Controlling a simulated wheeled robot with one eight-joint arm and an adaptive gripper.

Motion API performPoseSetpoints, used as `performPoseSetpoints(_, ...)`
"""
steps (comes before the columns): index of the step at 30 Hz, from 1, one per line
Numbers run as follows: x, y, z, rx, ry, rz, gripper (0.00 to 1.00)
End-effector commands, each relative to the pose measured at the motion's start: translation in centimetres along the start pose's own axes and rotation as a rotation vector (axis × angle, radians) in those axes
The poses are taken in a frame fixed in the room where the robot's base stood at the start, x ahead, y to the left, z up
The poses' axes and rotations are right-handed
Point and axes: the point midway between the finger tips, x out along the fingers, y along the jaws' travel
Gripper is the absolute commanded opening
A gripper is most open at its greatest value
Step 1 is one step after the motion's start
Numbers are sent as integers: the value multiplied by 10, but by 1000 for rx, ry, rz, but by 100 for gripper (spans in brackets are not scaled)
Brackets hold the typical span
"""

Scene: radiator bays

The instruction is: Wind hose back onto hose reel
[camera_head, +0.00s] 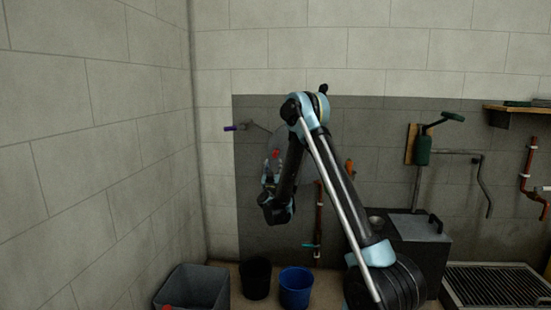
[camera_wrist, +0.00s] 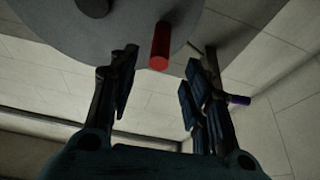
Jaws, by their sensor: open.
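The hose reel shows as a grey disc (camera_head: 291,150) on the dark wall panel, largely hidden behind my arm. The disc (camera_wrist: 125,30) fills the upper left of the wrist view, with a dark round hub near the top. A red cylindrical handle (camera_wrist: 159,48) sticks out from the disc; its red also shows in the head view (camera_head: 275,154). My gripper (camera_wrist: 162,62) is open, with one finger on each side of the handle and visible gaps on both sides. My gripper (camera_head: 270,170) points up at the disc in the head view. I cannot make out the hose.
A grey bin (camera_head: 190,290), a black bucket (camera_head: 256,279) and a blue bucket (camera_head: 295,288) stand below. A copper pipe (camera_head: 318,220) runs down the wall right of my gripper.

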Motion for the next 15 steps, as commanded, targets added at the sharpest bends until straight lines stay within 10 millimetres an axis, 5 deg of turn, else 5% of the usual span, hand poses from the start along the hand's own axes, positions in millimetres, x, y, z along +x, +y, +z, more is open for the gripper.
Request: performPoseSetpoints(15,84,0,0,0,0,1,44)
